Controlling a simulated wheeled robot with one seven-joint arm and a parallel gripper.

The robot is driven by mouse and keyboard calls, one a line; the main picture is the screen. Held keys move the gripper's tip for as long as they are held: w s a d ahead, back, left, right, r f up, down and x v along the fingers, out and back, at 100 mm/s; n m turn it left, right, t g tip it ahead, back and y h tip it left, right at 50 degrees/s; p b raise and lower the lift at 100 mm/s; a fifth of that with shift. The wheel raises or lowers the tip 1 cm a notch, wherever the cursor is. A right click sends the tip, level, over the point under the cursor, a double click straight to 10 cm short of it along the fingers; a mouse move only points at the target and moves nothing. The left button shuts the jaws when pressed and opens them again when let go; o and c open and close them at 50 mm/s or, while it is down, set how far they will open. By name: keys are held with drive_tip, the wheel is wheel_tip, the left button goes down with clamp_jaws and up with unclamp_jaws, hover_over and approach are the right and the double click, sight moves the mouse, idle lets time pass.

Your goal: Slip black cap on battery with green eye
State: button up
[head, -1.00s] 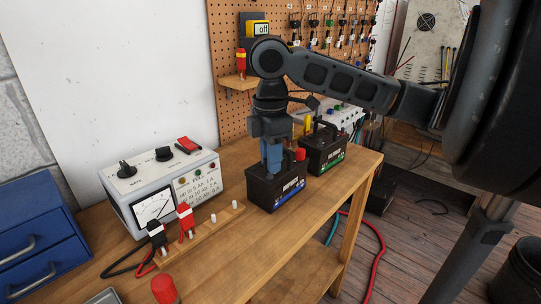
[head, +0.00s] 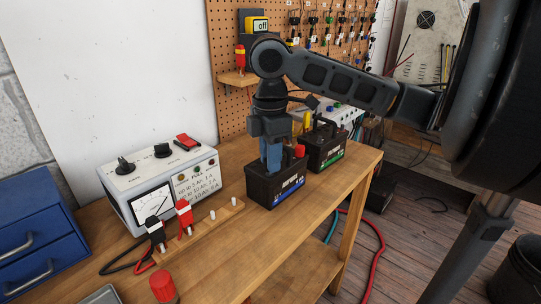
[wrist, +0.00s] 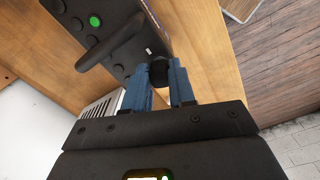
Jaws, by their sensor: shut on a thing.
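My gripper (head: 270,155) points down over the left part of the near black battery (head: 275,187), which has a blue label and a red cap (head: 300,151) on its right terminal. In the wrist view the blue fingers are shut on a small black cap (wrist: 159,70) at the battery's edge. The green eye (wrist: 95,21) shows on the battery top in the wrist view, beside the dark carry handle (wrist: 108,38). The fingers hide the terminal, so I cannot tell whether the cap sits on it.
A second battery (head: 325,147) with a green label stands close behind. A charger (head: 165,180) with black and red clamps stands left on the bench. A loose red cylinder (head: 163,288) is at the front, and blue drawers (head: 40,240) are far left. The bench's right front is clear.

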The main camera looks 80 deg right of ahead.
drive_tip(key=shift+f+b, duration=0.5)
drive_tip(key=shift+f, duration=0.2)
idle(0.3)
drive_tip(key=o, duration=0.8)
drive_tip(key=shift+o, duration=0.2)
drive_tip(key=shift+r, duration=3.9)
